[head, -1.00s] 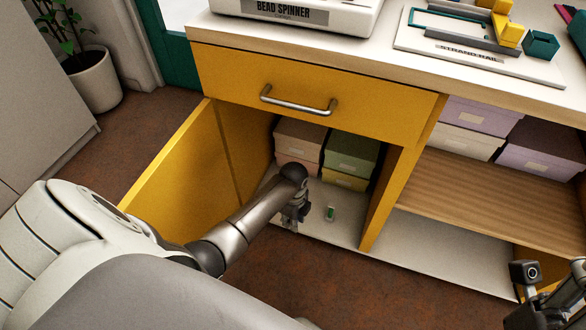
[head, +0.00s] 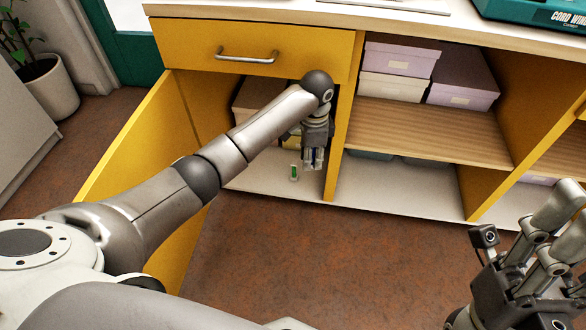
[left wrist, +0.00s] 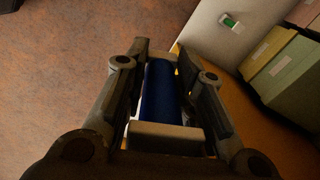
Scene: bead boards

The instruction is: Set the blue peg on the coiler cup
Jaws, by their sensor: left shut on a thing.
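The blue peg (left wrist: 160,92) is a smooth blue cylinder, gripped lengthwise between the fingers in the left wrist view. My left gripper (head: 314,160) is shut on it, in front of the open cabinet bay's right side, near the upright panel. The peg barely shows in the head view. My right gripper (head: 530,260) is at the lower right, far from the peg; its fingertips run to the picture's edge. I see no coiler cup in these views.
A yellow door (head: 135,135) stands open on the left. A small green and white piece (head: 294,172) lies on the bay floor, also in the left wrist view (left wrist: 231,22).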

